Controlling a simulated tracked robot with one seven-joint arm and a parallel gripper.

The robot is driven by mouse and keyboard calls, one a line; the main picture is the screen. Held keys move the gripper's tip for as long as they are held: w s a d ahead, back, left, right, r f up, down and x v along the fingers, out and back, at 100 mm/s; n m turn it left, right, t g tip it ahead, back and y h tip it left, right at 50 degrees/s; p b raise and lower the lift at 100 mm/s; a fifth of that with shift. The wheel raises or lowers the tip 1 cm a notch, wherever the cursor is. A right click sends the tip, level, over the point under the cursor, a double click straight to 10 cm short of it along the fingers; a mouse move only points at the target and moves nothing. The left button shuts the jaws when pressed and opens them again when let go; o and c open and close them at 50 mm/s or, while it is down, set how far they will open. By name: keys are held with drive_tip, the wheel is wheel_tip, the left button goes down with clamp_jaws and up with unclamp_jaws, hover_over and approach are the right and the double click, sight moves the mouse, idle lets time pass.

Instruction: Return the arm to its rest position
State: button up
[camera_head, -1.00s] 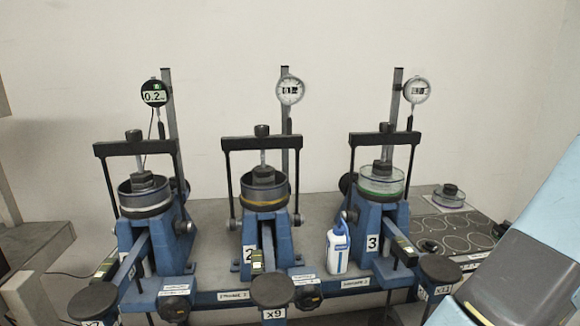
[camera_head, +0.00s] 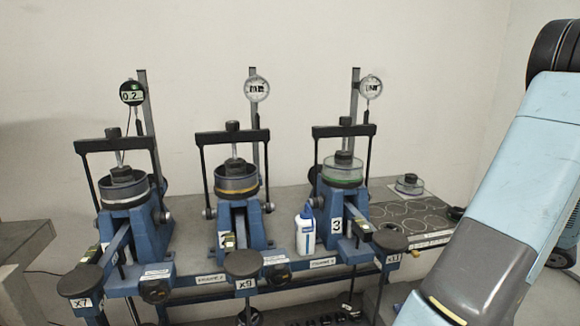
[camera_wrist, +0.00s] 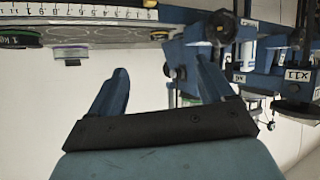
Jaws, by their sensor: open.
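My gripper (camera_wrist: 158,92) shows in the wrist view with its two blue fingers spread apart and nothing between them. The wrist picture is upside down, with the bench along the top. My arm (camera_head: 510,190) rises along the right side of the head view; my gripper is out of that view. Three blue lever frames stand in a row on the bench: the left frame (camera_head: 146,232), the middle frame (camera_head: 232,232) and the right frame (camera_head: 345,220) marked 3. A frame also shows in the wrist view (camera_wrist: 183,63), beyond the right finger.
A white bottle (camera_head: 306,232) stands between the middle and right frames. A small dish (camera_head: 409,186) sits on the bench at right, near a panel of dark circles (camera_head: 408,216). Round weight pans (camera_head: 242,264) stick out in front. A grey block (camera_head: 22,243) is at left.

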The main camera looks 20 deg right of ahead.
drive_tip(key=w+a+r+g+h, duration=0.1)
drive_tip(key=w+a+r+h, duration=0.15)
drive_tip(key=w+r, duration=0.4)
drive_tip(key=w+a+r+h, duration=0.1)
drive_tip(key=w+r+h, duration=0.35)
drive_tip(key=w, duration=0.25)
drive_tip(key=w+a+r+m+g+h, duration=0.1)
drive_tip(key=w+a+r+m+h, duration=0.15)
drive_tip(key=a+r, duration=0.75)
drive_tip(key=s+a+g+y, duration=0.1)
drive_tip(key=s+a+y, duration=0.1)
drive_tip(key=s+a, duration=0.4)
drive_tip(key=s+a+m+g+y, duration=0.1)
drive_tip(key=s+a, duration=0.6)
drive_tip(key=a, duration=0.7)
drive_tip(key=s+a+m+g+y, duration=0.1)
drive_tip(key=s+a+g+y, duration=0.1)
drive_tip(key=s+a, duration=0.4)
drive_tip(key=a+y, duration=0.1)
drive_tip(key=a, duration=0.4)
drive_tip(key=shift+s+g, duration=0.2)
drive_tip(key=shift+g, duration=0.1)
drive_tip(key=shift+r, duration=0.1)
